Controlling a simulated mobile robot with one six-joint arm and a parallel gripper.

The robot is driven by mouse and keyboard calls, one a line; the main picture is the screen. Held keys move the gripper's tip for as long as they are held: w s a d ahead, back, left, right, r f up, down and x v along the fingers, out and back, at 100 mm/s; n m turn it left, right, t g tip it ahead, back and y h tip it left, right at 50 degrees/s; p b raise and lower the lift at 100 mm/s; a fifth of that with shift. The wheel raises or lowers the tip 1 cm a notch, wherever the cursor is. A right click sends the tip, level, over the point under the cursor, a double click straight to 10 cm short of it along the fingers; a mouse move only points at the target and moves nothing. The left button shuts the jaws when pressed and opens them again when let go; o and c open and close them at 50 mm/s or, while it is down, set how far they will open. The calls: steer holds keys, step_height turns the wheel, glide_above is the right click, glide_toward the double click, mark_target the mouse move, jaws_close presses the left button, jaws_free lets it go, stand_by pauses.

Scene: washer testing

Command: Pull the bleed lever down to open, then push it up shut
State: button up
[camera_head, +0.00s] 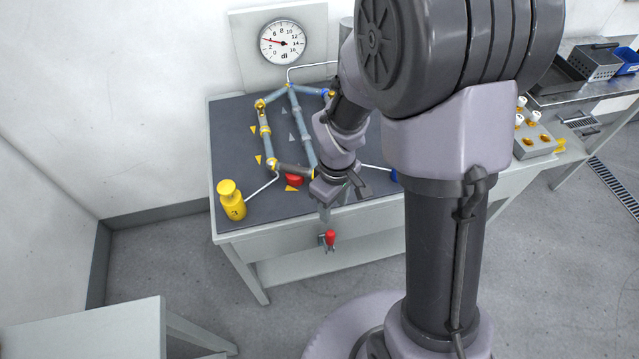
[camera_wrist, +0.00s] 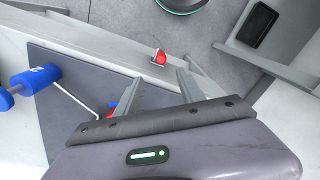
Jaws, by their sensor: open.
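The bleed lever (camera_head: 330,239) has a red grip and sits on the front edge of the workbench. In the wrist view the red grip of the bleed lever (camera_wrist: 160,58) shows ahead of the fingers, between their lines. My gripper (camera_head: 342,200) is over the bench's front edge, above and behind the lever in the head view. In the wrist view my gripper (camera_wrist: 160,84) has its two fingers apart with nothing between them, and the lever is clear of both. I cannot tell the lever's exact angle.
A dial gauge (camera_head: 283,42) stands at the back. The floor before the lever is clear.

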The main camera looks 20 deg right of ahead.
mark_target(331, 233)
step_height(331, 233, down, 17)
steer(key=b, duration=0.6)
steer(key=shift+s+a+r+b, duration=0.1)
steer(key=shift+b, duration=0.25)
jaws_close()
stand_by(0.7)
